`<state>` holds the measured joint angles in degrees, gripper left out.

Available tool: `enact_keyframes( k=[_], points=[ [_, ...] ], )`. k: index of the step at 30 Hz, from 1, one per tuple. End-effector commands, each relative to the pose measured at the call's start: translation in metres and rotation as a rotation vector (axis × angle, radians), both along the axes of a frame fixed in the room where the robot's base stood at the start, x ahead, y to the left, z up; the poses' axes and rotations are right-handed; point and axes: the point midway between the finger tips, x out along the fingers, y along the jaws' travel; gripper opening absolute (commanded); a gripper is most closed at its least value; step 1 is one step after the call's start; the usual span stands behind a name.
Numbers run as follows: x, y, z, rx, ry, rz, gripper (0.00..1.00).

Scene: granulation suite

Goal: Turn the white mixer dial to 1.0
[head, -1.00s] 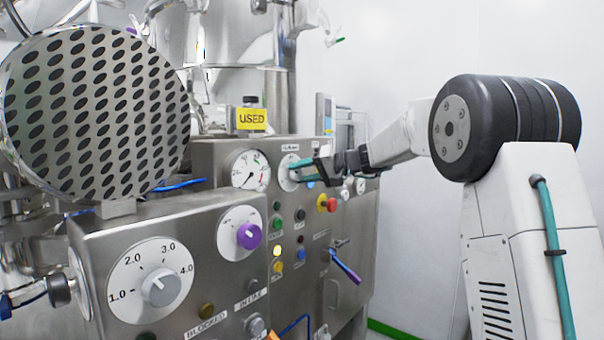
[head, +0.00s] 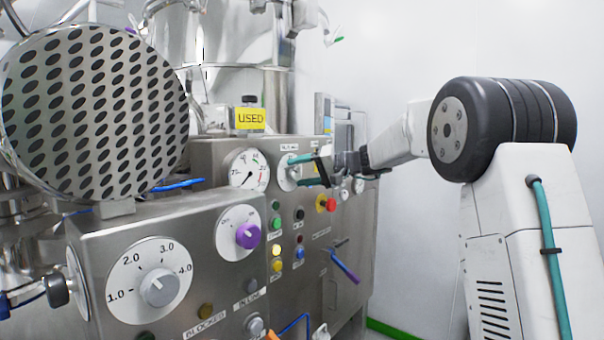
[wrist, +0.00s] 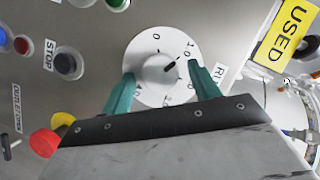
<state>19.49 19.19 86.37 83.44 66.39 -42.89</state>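The white dial (wrist: 145,52) is in the middle of the wrist view, a round white plate with a white knob (wrist: 155,78). The knob's dark mark points up and right, toward the 1.0 label; 0 is at the top, and the lower numbers are partly hidden. In the head view the dial (head: 284,173) is small, beside the pressure gauge. My gripper (wrist: 161,72) is open in front of it, one teal finger on each side of the knob, with visible gaps. It also shows in the head view (head: 295,170).
A pressure gauge (head: 247,170) is left of the dial. Buttons and a red knob (head: 326,204) sit below it. A yellow USED sign (head: 250,119) stands above. A nearer panel carries a larger 1.0–4.0 dial (head: 128,287) and a purple knob (head: 248,236).

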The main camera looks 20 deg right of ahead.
Motion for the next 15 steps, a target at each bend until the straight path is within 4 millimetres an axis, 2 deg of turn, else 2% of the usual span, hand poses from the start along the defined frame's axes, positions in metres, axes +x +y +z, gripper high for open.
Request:
enact_keyframes(
  k=[5, 15],
  points=[
    [-0.002, -0.003, 0.001, -0.001, -0.001, 0.0, 0.61],
    [-0.036, -0.043, 0.012, 0.0, -0.001, -0.003, 0.61]
  ],
)
